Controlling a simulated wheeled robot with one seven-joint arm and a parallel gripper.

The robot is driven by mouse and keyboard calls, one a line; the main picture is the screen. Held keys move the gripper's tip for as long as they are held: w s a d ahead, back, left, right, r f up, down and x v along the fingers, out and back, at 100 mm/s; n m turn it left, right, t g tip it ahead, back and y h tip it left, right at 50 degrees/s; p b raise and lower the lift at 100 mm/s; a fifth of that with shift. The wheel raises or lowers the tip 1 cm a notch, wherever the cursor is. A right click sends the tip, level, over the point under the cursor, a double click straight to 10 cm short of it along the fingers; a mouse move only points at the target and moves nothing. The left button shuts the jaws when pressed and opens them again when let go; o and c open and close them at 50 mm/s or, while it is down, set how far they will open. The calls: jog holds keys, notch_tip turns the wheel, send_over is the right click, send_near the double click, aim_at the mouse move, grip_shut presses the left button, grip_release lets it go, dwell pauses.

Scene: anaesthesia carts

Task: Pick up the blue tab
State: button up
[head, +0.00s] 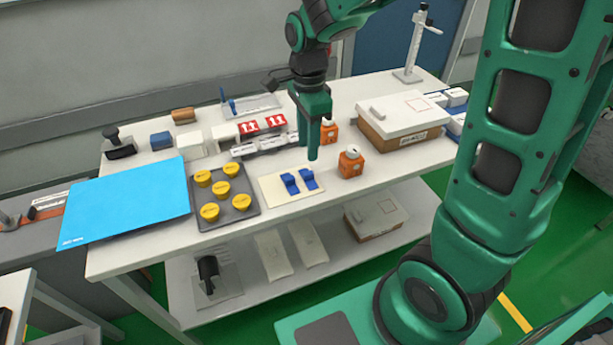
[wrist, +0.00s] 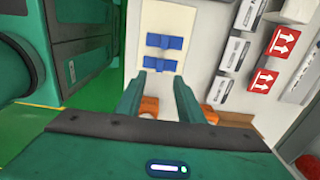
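Two blue tabs stand side by side on a cream card (head: 291,200) on the white table, a left one (head: 290,184) and a right one (head: 309,180) in the head view. In the wrist view one blue tab (wrist: 157,64) is nearer my fingertips and the other blue tab (wrist: 164,41) is farther off, both on the card (wrist: 182,20). My gripper (head: 312,154) points down above the table behind the card. In the wrist view its fingers (wrist: 160,82) are spread apart with nothing held between them.
Two orange bottles (head: 351,165) (head: 329,133) stand close to my gripper. A dark tray (head: 238,217) with several yellow cups lies left of the card, beside a blue sheet (head: 125,200). Small white boxes (head: 272,143) stand behind. A lidded box (head: 403,122) stands at the right.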

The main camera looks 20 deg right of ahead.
aim_at(308, 173)
notch_tip(308, 173, down, 9)
jog(key=shift+r, duration=0.1)
dwell(0.5)
jog(key=shift+c, duration=0.6)
grip_shut()
